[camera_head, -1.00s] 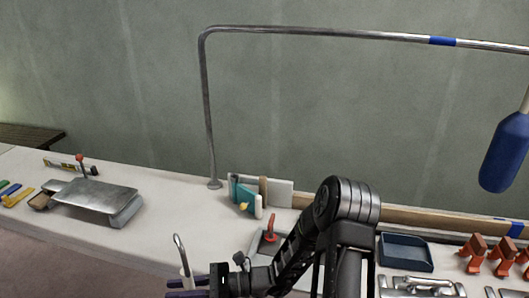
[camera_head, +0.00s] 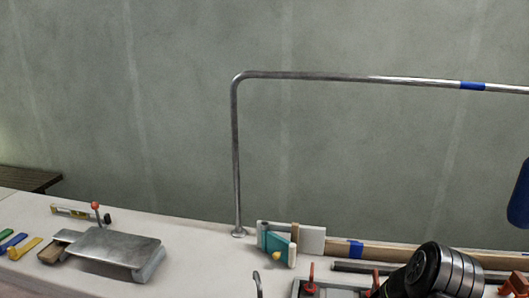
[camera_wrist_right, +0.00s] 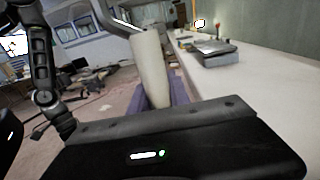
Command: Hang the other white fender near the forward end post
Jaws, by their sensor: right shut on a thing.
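The white fender (camera_wrist_right: 151,68) stands roughly upright in the right wrist view, between the purple fingers of my right gripper (camera_wrist_right: 161,92), which is shut on it. In the head view only a grey hook (camera_head: 258,284) shows at the bottom edge; the fender body and the gripper are below the picture. The steel rail (camera_head: 340,77) bends down at its left end into an upright post (camera_head: 236,160) with a round foot on the bench. The hook is below and slightly right of that foot in the picture. My left gripper is not in view.
A blue fender (camera_head: 521,195) hangs at the right edge, below a blue band (camera_head: 472,86) on the rail. A teal and white block set (camera_head: 280,243) stands right of the post foot. A metal plate tool (camera_head: 108,247) lies left on the white bench (camera_head: 190,255).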

